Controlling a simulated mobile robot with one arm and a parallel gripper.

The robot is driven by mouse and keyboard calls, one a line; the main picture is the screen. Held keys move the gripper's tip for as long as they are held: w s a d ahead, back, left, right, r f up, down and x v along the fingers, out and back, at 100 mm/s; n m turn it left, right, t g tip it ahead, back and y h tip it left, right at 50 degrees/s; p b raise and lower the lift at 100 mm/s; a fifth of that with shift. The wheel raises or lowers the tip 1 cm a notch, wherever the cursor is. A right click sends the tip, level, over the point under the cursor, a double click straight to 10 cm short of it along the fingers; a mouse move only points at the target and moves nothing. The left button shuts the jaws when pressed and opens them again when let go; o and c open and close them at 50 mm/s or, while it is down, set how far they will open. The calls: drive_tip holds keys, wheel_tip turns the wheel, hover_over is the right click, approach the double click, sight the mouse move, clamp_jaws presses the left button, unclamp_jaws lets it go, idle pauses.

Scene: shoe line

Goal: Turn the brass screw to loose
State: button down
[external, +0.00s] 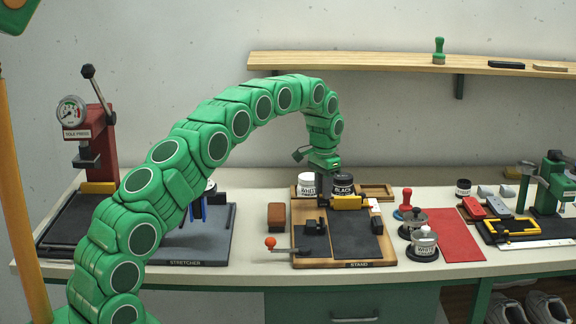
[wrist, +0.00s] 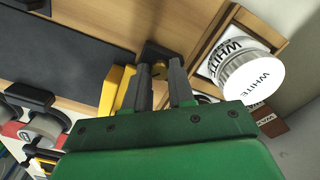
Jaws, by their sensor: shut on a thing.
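The brass screw (wrist: 159,71) shows in the wrist view between my two fingertips, at a dark block on the wooden stand board. My gripper (wrist: 160,66) is shut on it, with a finger on each side. In the external view my gripper (external: 322,188) points down at the back of the board marked STAND (external: 305,262). The screw cannot be made out there, hidden by the gripper. A yellow block (external: 347,202) sits just right of my fingers; it also shows in the wrist view (wrist: 116,88). The screw's turn position cannot be told.
White (external: 306,184) and black (external: 343,184) jars stand close behind my gripper. A red-knobbed lever (external: 271,243) and a brown block (external: 276,216) lie to the left. A shelf (external: 400,66) runs above.

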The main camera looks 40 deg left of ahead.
drive_tip(key=n, duration=1.2)
drive_tip(key=shift+n, duration=0.4)
drive_tip(key=n, duration=1.1)
drive_tip(key=shift+n, duration=0.4)
drive_tip(key=c, duration=1)
unclamp_jaws()
drive_tip(key=shift+o, duration=0.2)
drive_tip(key=shift+r, duration=0.1)
drive_tip(key=shift+r, duration=3.8)
